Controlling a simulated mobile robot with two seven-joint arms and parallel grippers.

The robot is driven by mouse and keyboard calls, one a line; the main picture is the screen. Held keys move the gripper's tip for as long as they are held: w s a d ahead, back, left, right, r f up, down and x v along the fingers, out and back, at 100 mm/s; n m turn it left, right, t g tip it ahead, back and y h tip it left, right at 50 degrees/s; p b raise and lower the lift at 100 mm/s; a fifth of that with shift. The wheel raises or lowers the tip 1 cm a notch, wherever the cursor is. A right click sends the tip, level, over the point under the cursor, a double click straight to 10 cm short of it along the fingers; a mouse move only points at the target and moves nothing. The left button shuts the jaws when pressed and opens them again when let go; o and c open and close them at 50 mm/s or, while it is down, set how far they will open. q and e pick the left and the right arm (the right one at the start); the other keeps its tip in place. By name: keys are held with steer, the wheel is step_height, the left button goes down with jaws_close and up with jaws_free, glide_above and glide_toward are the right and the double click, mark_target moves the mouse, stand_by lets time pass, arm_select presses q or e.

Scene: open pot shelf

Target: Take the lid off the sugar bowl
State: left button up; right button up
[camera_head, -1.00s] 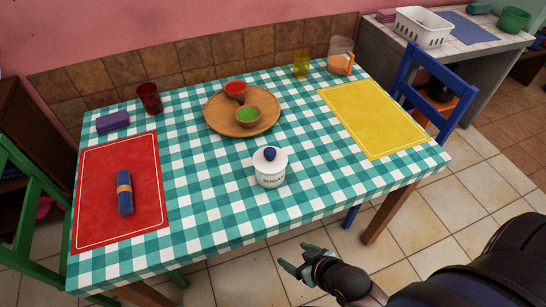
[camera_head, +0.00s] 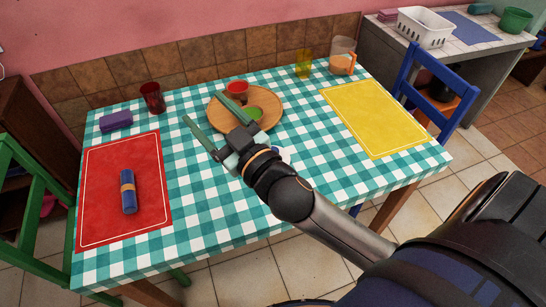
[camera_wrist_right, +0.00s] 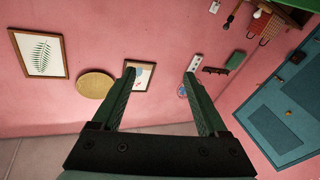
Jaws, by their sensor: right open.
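The sugar bowl with its lid (camera_head: 286,156) stands on the checked table in the head view. My right forearm and wrist now cover nearly all of it, and only a small piece at its right edge shows. My right gripper (camera_head: 205,109) is open and empty, raised over the table in front of the wooden tray, up and left of the bowl in the picture. In the right wrist view the two fingers (camera_wrist_right: 159,74) are spread with nothing between them, facing a pink wall. My left gripper is not in view.
A round wooden tray (camera_head: 272,98) holds a red bowl (camera_head: 237,87) and a green-filled bowl (camera_head: 254,113). A red mat (camera_head: 100,200) with a blue roll (camera_head: 128,191) lies left. A yellow mat (camera_head: 375,118) lies right. A red cup (camera_head: 152,98) stands at the back.

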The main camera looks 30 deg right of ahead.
steer(key=s+a+r+n+g+y, duration=0.45)
steer(key=a+r+n+y, duration=0.65)
steer(key=a+n+y, duration=0.4)
steer(key=s+a+f+n+g+y, duration=0.35)
steer(key=s+n+g, duration=0.25)
steer(key=n+g, duration=0.35)
steer(key=m+g+h, duration=0.2)
steer(key=m+h, duration=0.1)
steer(key=h, duration=2.2)
glide_toward(273, 149)
steer(key=x, duration=0.2)
steer(key=shift+d+f+p, duration=0.1)
steer(key=shift+f+p, duration=0.25)
steer(key=shift+f, duration=0.05)
steer(key=shift+y, duration=0.25)
steer(key=shift+p+x, duration=0.55)
steer(key=shift+x, duration=2.6)
